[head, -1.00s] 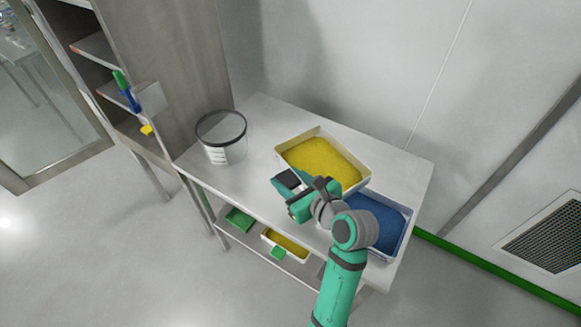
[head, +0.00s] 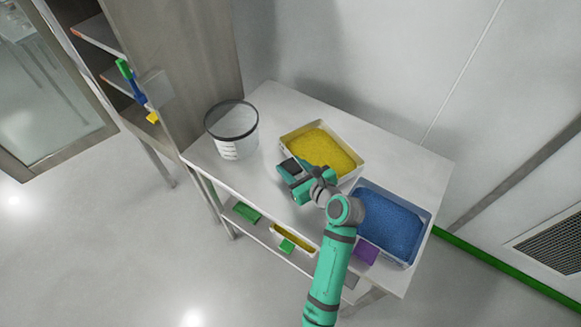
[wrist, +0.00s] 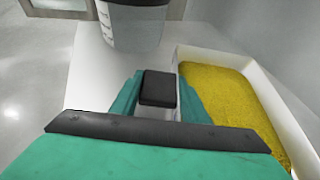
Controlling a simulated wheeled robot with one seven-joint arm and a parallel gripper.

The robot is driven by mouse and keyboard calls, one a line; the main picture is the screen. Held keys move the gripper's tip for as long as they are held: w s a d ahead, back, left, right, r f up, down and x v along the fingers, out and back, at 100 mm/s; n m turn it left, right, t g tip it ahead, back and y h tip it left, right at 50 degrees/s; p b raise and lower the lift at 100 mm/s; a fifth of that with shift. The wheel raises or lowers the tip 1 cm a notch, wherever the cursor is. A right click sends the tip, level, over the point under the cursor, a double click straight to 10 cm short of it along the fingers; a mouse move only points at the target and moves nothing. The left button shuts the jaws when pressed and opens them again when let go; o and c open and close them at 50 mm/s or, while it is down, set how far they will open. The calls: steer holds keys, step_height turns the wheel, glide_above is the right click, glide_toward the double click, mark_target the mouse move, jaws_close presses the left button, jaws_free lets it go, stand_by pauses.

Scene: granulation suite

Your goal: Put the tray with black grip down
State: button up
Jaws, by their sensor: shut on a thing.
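The tray with black grip is a white tray (head: 353,179) full of yellow granules, at the middle of the table in the head view. It also shows at the right of the wrist view (wrist: 262,88). My gripper (wrist: 158,92) is shut on its black grip (wrist: 158,87), which shows between the teal fingers. In the head view my gripper (head: 293,178) is at the tray's front left side. The tray looks level and is at or just above the tabletop; I cannot tell if it touches.
A tray of blue granules (head: 390,222) with a purple grip (head: 366,250) stands close on the right. A clear dark-rimmed tub (head: 232,130) stands on the left of the table (head: 285,105). A lower shelf holds another yellow tray (head: 293,238). A cabinet (head: 195,60) is at left.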

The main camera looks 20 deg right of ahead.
steer(key=shift+s+f, duration=0.1)
steer(key=shift+f, duration=0.55)
steer(key=o, duration=0.9)
steer(key=shift+f, duration=0.15)
steer(key=o, duration=0.4)
